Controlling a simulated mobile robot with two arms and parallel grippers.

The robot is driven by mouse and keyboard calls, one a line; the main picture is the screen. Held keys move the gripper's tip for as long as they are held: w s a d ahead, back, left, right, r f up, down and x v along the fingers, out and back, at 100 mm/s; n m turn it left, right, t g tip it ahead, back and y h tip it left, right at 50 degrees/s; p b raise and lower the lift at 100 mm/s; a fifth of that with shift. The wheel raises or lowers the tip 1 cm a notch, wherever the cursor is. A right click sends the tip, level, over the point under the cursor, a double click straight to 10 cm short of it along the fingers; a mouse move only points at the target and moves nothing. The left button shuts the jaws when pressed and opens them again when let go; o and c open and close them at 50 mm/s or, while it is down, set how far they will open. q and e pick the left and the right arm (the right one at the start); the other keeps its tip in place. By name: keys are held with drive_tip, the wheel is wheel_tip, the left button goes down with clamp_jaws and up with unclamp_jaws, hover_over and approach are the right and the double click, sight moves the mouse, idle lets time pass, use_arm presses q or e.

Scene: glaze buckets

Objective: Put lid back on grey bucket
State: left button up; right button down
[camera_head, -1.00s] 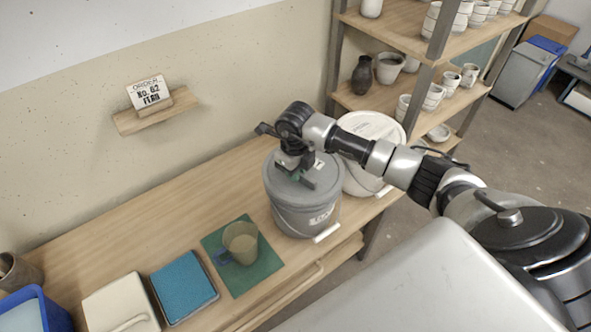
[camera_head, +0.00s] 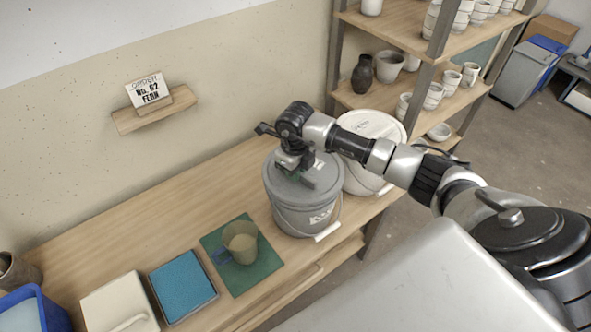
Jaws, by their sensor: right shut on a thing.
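The grey bucket (camera_head: 304,216) stands upright on the wooden table, with its wire handle and pale grip hanging at the front. The grey lid (camera_head: 280,182) lies over the bucket's top and looks level with the rim. I cannot tell whether it is pressed down fully. My right gripper (camera_head: 301,177) comes down onto the top of the lid and is shut on it near the middle; the fingertips and what they grip are partly hidden by the wrist. My left gripper is out of view.
A white lidded bucket (camera_head: 371,126) stands close behind and right of the grey one. A pitcher (camera_head: 240,242) sits on a green mat (camera_head: 263,269), beside a blue pad (camera_head: 183,286) and a cream box (camera_head: 117,303). Shelves with pots stand at the back right. The table's back left is clear.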

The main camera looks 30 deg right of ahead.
drive_tip(key=shift+f, duration=0.15)
idle(0.4)
drive_tip(key=c, duration=0.6)
unclamp_jaws()
drive_tip(key=shift+r+p, duration=2.15)
drive_tip(key=shift+r, duration=1.4)
drive_tip(key=shift+c, duration=0.4)
clamp_jaws()
